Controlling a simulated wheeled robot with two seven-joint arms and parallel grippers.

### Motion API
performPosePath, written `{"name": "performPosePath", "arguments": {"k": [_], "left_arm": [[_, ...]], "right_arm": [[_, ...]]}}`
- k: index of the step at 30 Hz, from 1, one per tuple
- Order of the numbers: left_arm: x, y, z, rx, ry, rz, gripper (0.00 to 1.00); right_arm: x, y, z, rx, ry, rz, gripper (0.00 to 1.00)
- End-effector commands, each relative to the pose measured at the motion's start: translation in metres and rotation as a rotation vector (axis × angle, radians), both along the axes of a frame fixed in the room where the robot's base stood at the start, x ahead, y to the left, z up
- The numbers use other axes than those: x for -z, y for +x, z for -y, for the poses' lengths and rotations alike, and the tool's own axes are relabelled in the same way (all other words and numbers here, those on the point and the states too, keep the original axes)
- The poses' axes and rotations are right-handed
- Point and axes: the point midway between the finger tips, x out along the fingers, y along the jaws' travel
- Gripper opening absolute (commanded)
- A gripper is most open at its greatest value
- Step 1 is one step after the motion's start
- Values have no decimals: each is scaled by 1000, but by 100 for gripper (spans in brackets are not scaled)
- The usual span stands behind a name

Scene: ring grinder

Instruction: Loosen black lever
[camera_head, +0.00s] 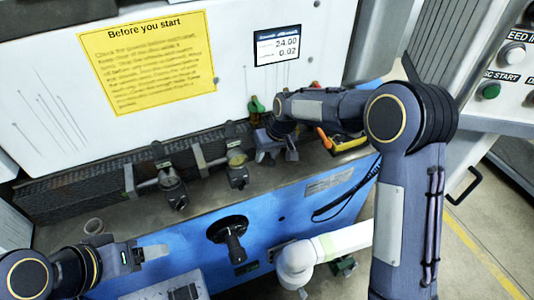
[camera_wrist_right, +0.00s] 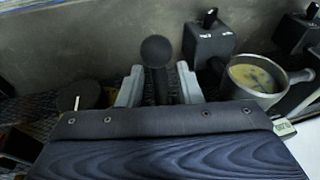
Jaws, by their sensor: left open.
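The black lever (camera_wrist_right: 157,54) has a round ball knob on a dark stem and stands upright in the right wrist view. My right gripper (camera_wrist_right: 159,85) is open, with one pale finger on each side of the stem. Small gaps show between fingers and stem, and the knob rises beyond the fingertips. In the head view my right gripper (camera_head: 276,153) is at the back of the machine bed, and I cannot make out the lever there. My left gripper (camera_head: 153,252) is open and empty at the lower left, in front of the bed.
Black clamp blocks (camera_head: 172,188) with cups stand along the bed left of my right gripper. One block (camera_wrist_right: 209,42) and a metal cup (camera_wrist_right: 255,78) are close right of the lever. A handwheel (camera_head: 228,229) juts from the blue front.

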Motion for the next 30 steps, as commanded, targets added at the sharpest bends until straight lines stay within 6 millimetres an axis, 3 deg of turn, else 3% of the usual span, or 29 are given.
{"name": "performPosePath", "arguments": {"k": [5,18,30], "left_arm": [[3,0,0,0,0,0,68],[16,0,0,0,0,0,68],[16,0,0,0,0,0,68]], "right_arm": [[-9,-1,2,1,1,4,32],[-69,-12,19,0,1,2,32],[-74,-13,20,0,0,0,32]]}}
